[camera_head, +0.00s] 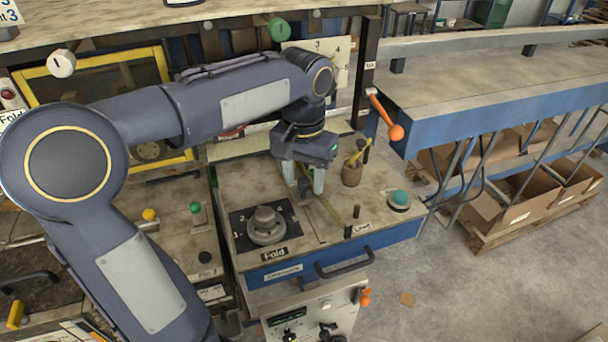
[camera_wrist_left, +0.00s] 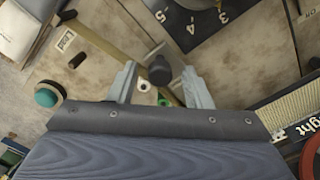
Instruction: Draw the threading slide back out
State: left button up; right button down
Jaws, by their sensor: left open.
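My left gripper (camera_head: 306,187) is open and points down at the worktop of the blue-fronted bench. In the left wrist view its two fingers (camera_wrist_left: 159,74) stand on either side of a dark round knob (camera_wrist_left: 160,68), with gaps showing beside it. I take this knob to be the threading slide's handle; in the head view the gripper hides it. A narrow tan strip (camera_wrist_left: 122,58) runs from near the knob towards the "Lead" label (camera_wrist_left: 65,40). A small dark peg (camera_wrist_left: 77,61) stands by that label. My right gripper is not in view.
A grey dial (camera_head: 265,226) on a black numbered plate stands left of my gripper. A brown pot (camera_head: 352,172) with sticks and a teal button (camera_head: 399,199) stand to the right. A dark drawer handle (camera_head: 345,263) and an orange-ended lever (camera_head: 385,115) project nearby.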

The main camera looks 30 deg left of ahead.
pick_arm(q)
grip_shut()
jog(key=s+d+b, duration=0.1)
jog(key=s+d, duration=0.8)
jog(key=d, duration=0.2)
jog(key=shift+s, duration=0.15)
jog(key=shift+c, duration=1.8)
grip_release()
jog(key=o, duration=0.4)
jog(key=shift+s+d, duration=0.1)
jog(key=shift+c, duration=0.2)
jog(key=shift+r, duration=0.1)
